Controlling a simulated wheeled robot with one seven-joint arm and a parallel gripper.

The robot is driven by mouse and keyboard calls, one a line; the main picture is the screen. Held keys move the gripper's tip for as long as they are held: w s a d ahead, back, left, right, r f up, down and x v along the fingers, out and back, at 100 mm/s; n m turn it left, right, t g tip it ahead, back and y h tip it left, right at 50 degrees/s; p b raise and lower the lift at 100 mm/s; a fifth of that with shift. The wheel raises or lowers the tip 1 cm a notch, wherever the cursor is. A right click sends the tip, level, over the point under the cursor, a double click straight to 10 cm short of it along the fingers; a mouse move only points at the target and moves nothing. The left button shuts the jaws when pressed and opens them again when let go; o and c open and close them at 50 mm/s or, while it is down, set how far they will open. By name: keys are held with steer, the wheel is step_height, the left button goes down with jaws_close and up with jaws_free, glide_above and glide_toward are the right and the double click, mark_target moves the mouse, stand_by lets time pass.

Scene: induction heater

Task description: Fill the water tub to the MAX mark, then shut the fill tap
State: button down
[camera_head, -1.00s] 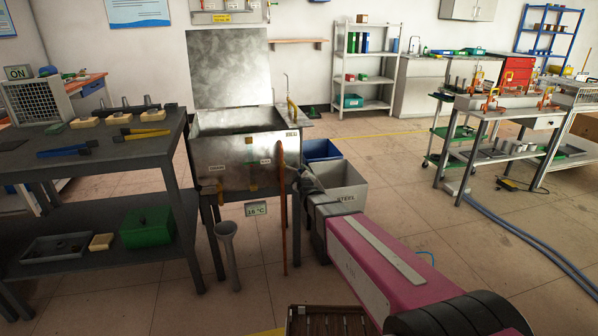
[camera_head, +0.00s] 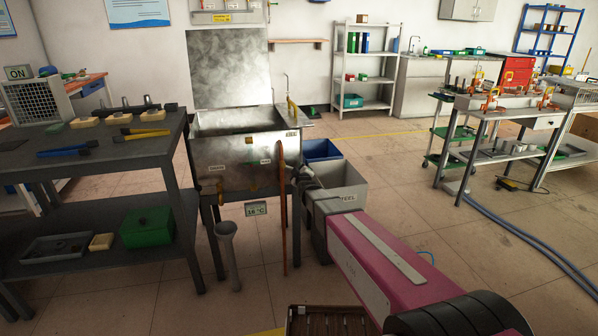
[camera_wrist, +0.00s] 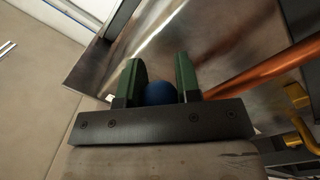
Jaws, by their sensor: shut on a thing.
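The water tub (camera_head: 222,160) is a metal box on legs with a tall metal back plate, left of centre in the head view. I cannot make out the water level or the MAX mark. My gripper (camera_wrist: 158,78) is at the tub's right side. Its green fingers are shut on a blue rounded knob (camera_wrist: 160,93), partly hidden by the gripper body. I cannot tell for sure that this knob is the fill tap. The tub's metal side (camera_wrist: 165,45) is just beyond the fingers.
A copper-coloured rod (camera_head: 282,205) stands upright by the tub's right front and runs close beside my fingers. A grey bin (camera_head: 345,178) and a blue bin (camera_head: 320,150) stand right of the tub. A dark workbench (camera_head: 60,165) is close on the left.

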steer(key=shift+w+d+r+n, duration=0.1)
steer(key=shift+d+r+n, duration=0.1)
steer(key=shift+r+n, duration=0.45)
steer(key=shift+d+r+n, duration=0.2)
steer(key=shift+r+n, duration=0.2)
steer(key=shift+n, duration=0.35)
steer(key=shift+d+r+n, duration=0.1)
steer(key=shift+r+n, duration=0.95)
steer(key=shift+n, duration=0.35)
steer(key=c, duration=0.8)
jaws_free()
steer(key=v, duration=1)
steer(key=shift+s+f, duration=0.2)
steer(key=shift+s, duration=0.15)
steer(key=shift+d, duration=0.1)
